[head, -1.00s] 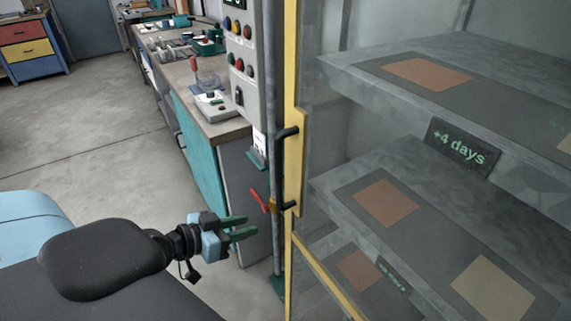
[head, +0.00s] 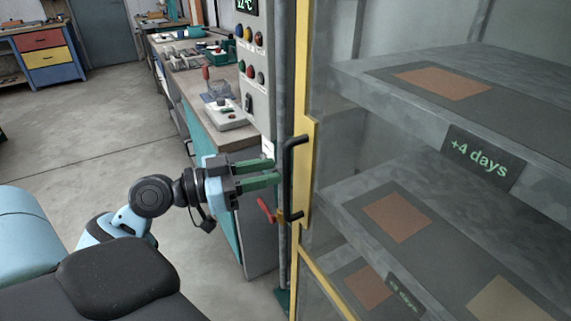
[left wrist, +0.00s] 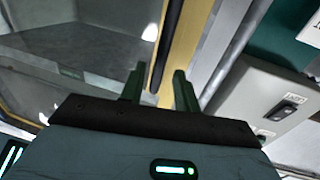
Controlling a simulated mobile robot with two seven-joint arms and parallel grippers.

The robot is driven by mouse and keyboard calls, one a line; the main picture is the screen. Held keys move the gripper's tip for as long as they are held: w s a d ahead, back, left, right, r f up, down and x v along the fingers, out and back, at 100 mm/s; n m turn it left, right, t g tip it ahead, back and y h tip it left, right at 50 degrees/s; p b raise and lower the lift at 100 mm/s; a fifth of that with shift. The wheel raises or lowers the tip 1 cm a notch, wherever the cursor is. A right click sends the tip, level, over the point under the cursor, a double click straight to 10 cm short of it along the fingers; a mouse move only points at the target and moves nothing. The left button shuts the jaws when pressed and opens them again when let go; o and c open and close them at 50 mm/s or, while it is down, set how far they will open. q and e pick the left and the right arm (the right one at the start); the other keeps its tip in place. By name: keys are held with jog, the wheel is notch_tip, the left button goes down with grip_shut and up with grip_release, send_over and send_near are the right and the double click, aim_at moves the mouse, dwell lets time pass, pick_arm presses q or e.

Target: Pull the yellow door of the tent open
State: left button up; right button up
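The tent's yellow door frame (head: 304,90) stands upright at the middle of the head view, with clear panels. A black bar handle (head: 289,180) is fixed along its left edge. My left gripper (head: 277,170) is open and empty just left of the handle, its green fingers pointing at it. In the left wrist view, the handle (left wrist: 168,40) runs beyond and between the two open fingers (left wrist: 158,85), beside the yellow frame (left wrist: 188,45). Whether they touch it I cannot tell. My right gripper is out of view.
A red lever (head: 266,210) sits below my left gripper, next to the tent post. A control box with buttons (head: 252,75) and a workbench (head: 213,125) stand behind. Grey shelves (head: 375,92) with orange patches are inside the tent. The floor at left is clear.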

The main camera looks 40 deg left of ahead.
pick_arm(q)
jog(key=shift+p+x, duration=0.6)
jog(key=shift+x, duration=1.8)
grip_shut()
